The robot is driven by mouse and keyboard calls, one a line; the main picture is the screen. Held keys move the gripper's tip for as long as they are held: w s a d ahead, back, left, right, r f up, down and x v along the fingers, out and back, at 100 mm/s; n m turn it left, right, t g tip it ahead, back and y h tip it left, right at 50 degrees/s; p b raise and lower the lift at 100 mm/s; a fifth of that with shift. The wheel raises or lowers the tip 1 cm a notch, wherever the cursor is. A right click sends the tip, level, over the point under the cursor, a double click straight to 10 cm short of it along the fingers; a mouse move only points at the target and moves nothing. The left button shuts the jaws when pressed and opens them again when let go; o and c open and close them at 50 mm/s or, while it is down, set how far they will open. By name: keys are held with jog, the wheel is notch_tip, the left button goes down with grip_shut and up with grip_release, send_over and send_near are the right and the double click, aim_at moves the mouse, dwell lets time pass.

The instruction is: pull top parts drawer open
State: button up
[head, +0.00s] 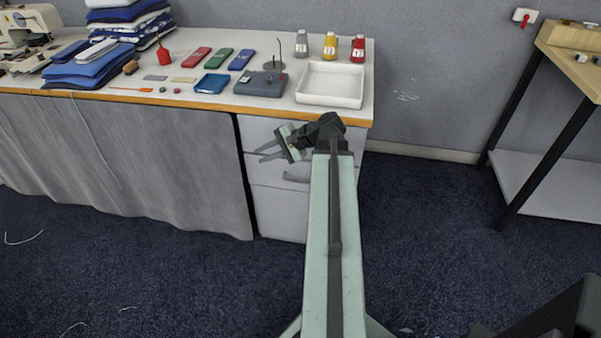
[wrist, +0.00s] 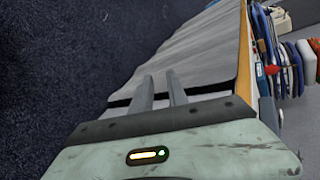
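The white drawer unit (head: 272,212) stands under the right end of the long table. Its top drawer (head: 257,133) looks closed, and my wrist and arm hide much of its front. No handle on the top drawer is clearly visible. My gripper (head: 261,154) is in front of the unit's upper part, with its fingers pointing left toward the cloth edge. In the wrist view my gripper (wrist: 159,80) has its two fingers apart with nothing between them. The fingertips overlap the grey curtain there. I cannot tell whether they touch anything.
The grey curtain (head: 130,160) hangs left of the unit. A wooden bench (head: 570,60) stands right. The dark carpet between is mostly clear.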

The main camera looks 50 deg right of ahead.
jog(key=s+d+f+m+t+h+b, duration=0.1)
jog(key=s+d+m+t+b, duration=0.2)
jog(key=s+d, duration=0.35)
jog(key=s+d+f+m+t+h+b, duration=0.1)
jog(key=s+d+m+t+h+b, duration=0.15)
jog(key=d, duration=0.65)
jog(key=shift+m+y, duration=0.35)
jog(key=b+x, duration=0.1)
jog(key=x, duration=0.6)
jog(key=shift+w+a+r+b, duration=0.1)
jog(key=shift+r+b, duration=0.1)
jog(key=shift+b, duration=0.2)
grip_shut()
